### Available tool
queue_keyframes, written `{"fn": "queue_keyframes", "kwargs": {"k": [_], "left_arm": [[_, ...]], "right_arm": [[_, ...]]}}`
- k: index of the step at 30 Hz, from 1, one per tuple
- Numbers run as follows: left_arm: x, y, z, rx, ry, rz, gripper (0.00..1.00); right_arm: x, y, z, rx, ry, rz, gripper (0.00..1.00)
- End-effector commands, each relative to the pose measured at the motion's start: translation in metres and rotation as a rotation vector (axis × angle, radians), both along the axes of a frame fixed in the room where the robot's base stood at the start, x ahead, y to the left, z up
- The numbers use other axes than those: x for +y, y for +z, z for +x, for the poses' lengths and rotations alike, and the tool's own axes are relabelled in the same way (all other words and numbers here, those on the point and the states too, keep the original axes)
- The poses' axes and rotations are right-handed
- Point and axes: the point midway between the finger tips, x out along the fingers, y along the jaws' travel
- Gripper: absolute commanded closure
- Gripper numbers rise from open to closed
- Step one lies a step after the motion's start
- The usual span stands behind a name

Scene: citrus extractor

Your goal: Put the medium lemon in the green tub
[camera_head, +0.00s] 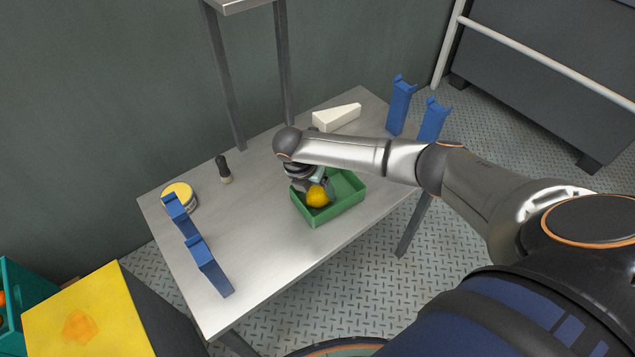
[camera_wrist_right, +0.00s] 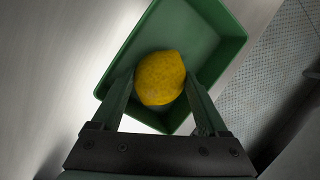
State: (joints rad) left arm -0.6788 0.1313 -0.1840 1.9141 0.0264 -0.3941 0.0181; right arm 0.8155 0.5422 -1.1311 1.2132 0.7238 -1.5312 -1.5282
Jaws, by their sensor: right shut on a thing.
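The yellow lemon (camera_head: 317,196) is at the green tub, toward its left end in the head view. The green tub (camera_head: 345,208) stands on the metal table. My right gripper (camera_head: 311,188) reaches down over the tub and is shut on the lemon. In the right wrist view the lemon (camera_wrist_right: 160,78) sits between the fingertips of my right gripper (camera_wrist_right: 160,88), with the green tub (camera_wrist_right: 215,50) behind it. I cannot tell whether the lemon touches the tub floor. My left gripper is not in view.
The metal table (camera_head: 250,250) has clear room left of the tub. Blue brackets (camera_head: 208,265) stand at its left edge and others (camera_head: 401,105) at its right end. A white wedge (camera_head: 337,117), a dark-topped brush (camera_head: 224,170) and a yellow-lidded round container (camera_head: 181,196) stand farther back.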

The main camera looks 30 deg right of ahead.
Motion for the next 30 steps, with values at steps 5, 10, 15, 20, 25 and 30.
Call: {"fn": "queue_keyframes", "kwargs": {"k": [5,10,15,20,25,30], "left_arm": [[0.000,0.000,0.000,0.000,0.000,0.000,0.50],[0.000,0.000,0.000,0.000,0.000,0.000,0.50],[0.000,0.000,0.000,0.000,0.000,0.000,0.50],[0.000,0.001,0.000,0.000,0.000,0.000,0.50],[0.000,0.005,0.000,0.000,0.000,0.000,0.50],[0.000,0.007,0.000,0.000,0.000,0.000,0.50]], "right_arm": [[0.000,0.000,0.000,0.000,0.000,0.000,0.20],[0.000,0.000,0.000,0.000,0.000,0.000,0.01],[0.000,0.000,0.000,0.000,0.000,0.000,0.00],[0.002,0.005,0.000,0.000,0.000,0.000,0.00],[0.010,0.031,0.001,-0.003,0.002,0.002,0.00],[0.021,0.068,0.001,-0.003,0.002,0.001,0.00]]}}
